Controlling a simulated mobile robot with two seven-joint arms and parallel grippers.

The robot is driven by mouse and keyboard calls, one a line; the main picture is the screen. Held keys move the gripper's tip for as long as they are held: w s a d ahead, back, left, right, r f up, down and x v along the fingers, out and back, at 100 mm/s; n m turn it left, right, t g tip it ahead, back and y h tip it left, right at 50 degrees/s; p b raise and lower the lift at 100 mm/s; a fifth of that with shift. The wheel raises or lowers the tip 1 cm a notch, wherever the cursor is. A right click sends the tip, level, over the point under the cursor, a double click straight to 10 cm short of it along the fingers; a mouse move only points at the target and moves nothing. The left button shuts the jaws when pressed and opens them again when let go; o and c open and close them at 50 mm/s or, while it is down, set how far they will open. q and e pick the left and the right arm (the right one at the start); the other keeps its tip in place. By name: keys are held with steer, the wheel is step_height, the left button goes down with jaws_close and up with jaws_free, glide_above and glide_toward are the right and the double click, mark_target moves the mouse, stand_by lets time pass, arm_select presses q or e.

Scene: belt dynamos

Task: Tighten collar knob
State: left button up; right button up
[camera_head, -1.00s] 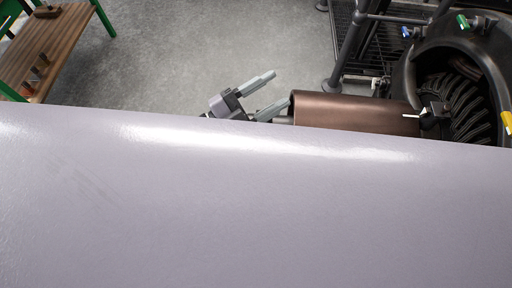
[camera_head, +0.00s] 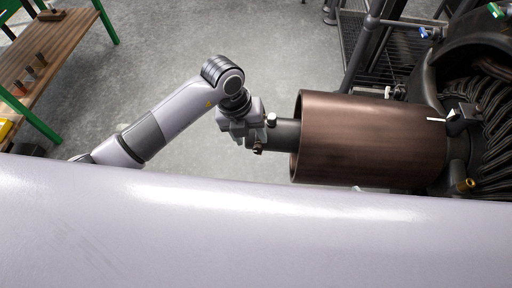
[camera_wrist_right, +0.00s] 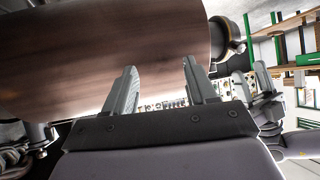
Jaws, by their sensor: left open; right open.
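A brown dynamo cylinder (camera_head: 370,138) lies horizontally, with a grey shaft (camera_head: 285,134) coming out of its left end. A small brass-coloured knob (camera_head: 258,148) shows near the shaft's left end. In the right wrist view, a dark collar (camera_wrist_right: 231,36) sits around the shaft end. My left gripper (camera_head: 244,125) is at the shaft end, seen from above; its fingers are foreshortened, and contact with the knob cannot be told. My right gripper (camera_wrist_right: 158,68) is open, its fingers beside the cylinder with nothing between them; it is hidden in the head view.
A dark round machine housing (camera_head: 470,60) stands at the cylinder's right end, with a black clamp (camera_head: 457,117) and another brass knob (camera_head: 467,185). A wooden bench (camera_head: 45,55) with green legs is at upper left. The floor between is clear.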

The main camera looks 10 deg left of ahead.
mark_target(257, 148)
arm_select(q)
steer(key=b+x, duration=0.1)
steer(key=x, duration=0.3)
steer(key=shift+s+d+f, duration=0.1)
steer(key=shift+f, duration=0.1)
steer(key=shift+d+f, duration=0.2)
steer(key=shift+f, duration=0.4)
jaws_close()
arm_select(e)
steer(key=shift+w+a+r+y, duration=0.15)
steer(key=shift+w+a+r, duration=0.05)
steer(key=shift+a, duration=0.15)
steer(key=shift+w+a+r+y, duration=0.15)
steer(key=shift+a+r, duration=0.05)
steer(key=shift+a, duration=0.15)
